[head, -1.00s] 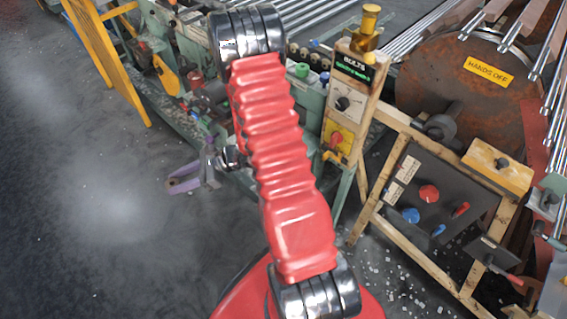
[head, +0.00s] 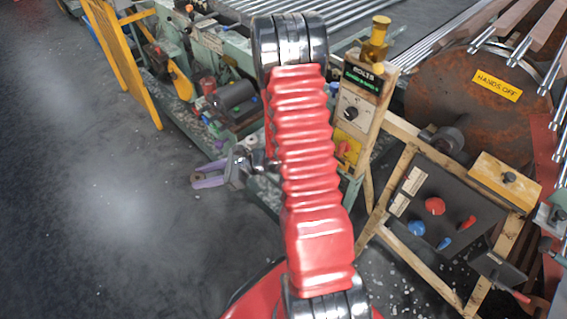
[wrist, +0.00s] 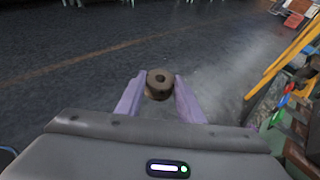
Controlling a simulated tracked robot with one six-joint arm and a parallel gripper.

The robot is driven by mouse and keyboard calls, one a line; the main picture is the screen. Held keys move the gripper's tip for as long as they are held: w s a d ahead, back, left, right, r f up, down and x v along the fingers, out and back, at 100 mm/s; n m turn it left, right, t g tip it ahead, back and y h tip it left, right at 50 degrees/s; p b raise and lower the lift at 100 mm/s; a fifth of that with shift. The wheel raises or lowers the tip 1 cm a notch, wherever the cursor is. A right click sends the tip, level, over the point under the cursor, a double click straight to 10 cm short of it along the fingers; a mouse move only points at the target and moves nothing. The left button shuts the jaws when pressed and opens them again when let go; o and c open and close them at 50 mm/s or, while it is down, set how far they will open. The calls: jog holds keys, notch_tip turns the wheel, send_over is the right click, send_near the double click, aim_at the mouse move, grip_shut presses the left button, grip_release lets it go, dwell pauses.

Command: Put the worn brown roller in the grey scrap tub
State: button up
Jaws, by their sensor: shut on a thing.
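The worn brown roller (wrist: 159,84) shows in the wrist view as a short brown cylinder with a dark hole in its end. It sits between the two purple fingers of my gripper (wrist: 159,90), which are shut on it, above a dark floor. In the head view the purple fingers of my gripper (head: 208,181) stick out to the left of my red arm, over the floor beside the green machine. The roller cannot be made out there. I see no grey scrap tub in either view.
A green machine bench (head: 170,105) with metal rollers stands behind my gripper. A yellow frame (head: 125,65) is at the upper left. A wooden-framed control panel (head: 435,215) and a rusty disc (head: 480,115) are at the right. The dark floor at left is clear.

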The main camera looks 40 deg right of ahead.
jog(key=s+d+r+m+t+h, duration=0.1)
jog(key=s+d+r+m+h, duration=0.1)
jog(key=d, duration=0.7)
jog(key=s+d+r+m+t+h, duration=0.2)
jog(key=s+d+m+h, duration=0.2)
jog(key=d, duration=0.5)
jog(key=s+d+r+m+t+h, duration=0.1)
jog(key=s+d+r+m+h, duration=0.2)
jog(key=d, duration=0.6)
jog(key=shift+d, duration=0.25)
jog(key=shift+f, duration=2.9)
jog(key=shift+f, duration=0.1)
jog(key=shift+f, duration=1.95)
jog(key=shift+f, duration=0.2)
jog(key=shift+f, duration=0.25)
